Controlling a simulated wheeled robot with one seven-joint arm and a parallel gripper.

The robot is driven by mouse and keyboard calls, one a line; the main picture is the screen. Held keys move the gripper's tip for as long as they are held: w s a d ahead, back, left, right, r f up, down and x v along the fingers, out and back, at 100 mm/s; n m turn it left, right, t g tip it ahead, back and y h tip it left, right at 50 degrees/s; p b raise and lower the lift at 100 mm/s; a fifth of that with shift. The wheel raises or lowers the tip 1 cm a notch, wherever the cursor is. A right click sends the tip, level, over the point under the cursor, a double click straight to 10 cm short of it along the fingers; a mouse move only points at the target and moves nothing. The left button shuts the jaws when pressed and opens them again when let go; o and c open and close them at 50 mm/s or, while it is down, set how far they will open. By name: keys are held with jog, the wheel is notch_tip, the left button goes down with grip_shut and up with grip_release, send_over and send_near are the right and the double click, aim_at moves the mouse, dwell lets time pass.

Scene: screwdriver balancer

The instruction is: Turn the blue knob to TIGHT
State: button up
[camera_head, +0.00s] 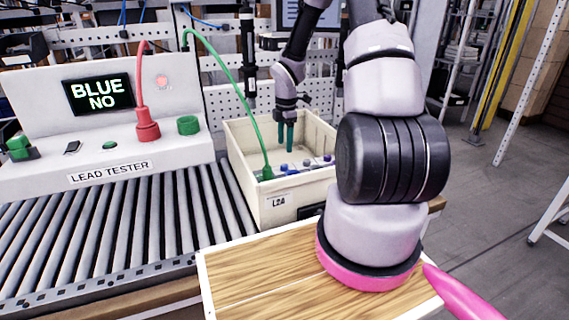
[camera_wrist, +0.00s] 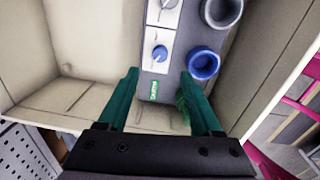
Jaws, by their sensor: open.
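The blue knob (camera_wrist: 160,53) sits on a pale plate of a grey panel in the wrist view. Which way it points is too small to tell. My gripper (camera_wrist: 160,74) has two green fingers, spread apart and empty. In that view the knob appears just beyond the fingertips, between their lines, with nothing gripped. In the head view my gripper (camera_head: 286,136) points down into the cream bin (camera_head: 255,140) marked L2A, above a row of small blue and grey parts. I cannot tell which of these is the knob there. No TIGHT mark is readable.
A blue socket (camera_wrist: 203,63) lies right of the knob, close to the right finger. A green plug (camera_head: 266,172) with a cable enters the bin's near left. The bin walls surround my gripper. The lead tester (camera_head: 110,172) reads "BLUE NO".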

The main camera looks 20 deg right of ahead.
aim_at(285, 165)
jog(key=f, duration=0.9)
jog(key=shift+w, duration=0.2)
grip_shut()
